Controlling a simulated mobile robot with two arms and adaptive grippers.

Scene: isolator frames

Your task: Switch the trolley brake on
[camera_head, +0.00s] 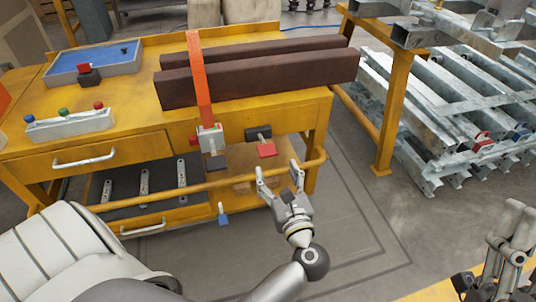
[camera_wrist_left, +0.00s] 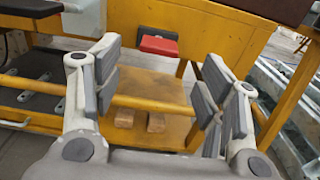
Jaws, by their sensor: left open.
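The yellow trolley (camera_head: 130,132) stands in front of me, with a round push bar along its near side. A black lever with a red end (camera_head: 266,150) juts from its front edge near the right; the red end also shows in the left wrist view (camera_wrist_left: 158,46). A small lever with a blue end (camera_head: 223,217) hangs low under the bar. I cannot tell which is the brake. My left gripper (camera_head: 279,174) is open and empty, near the bar's right part, below and apart from the red end. My right gripper (camera_head: 511,235) is at the lower right, its opening unclear.
A blue tray (camera_head: 95,62) and a button box (camera_head: 70,124) are at the left. A rack of metal profiles (camera_head: 440,95) stands right. The floor between is clear.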

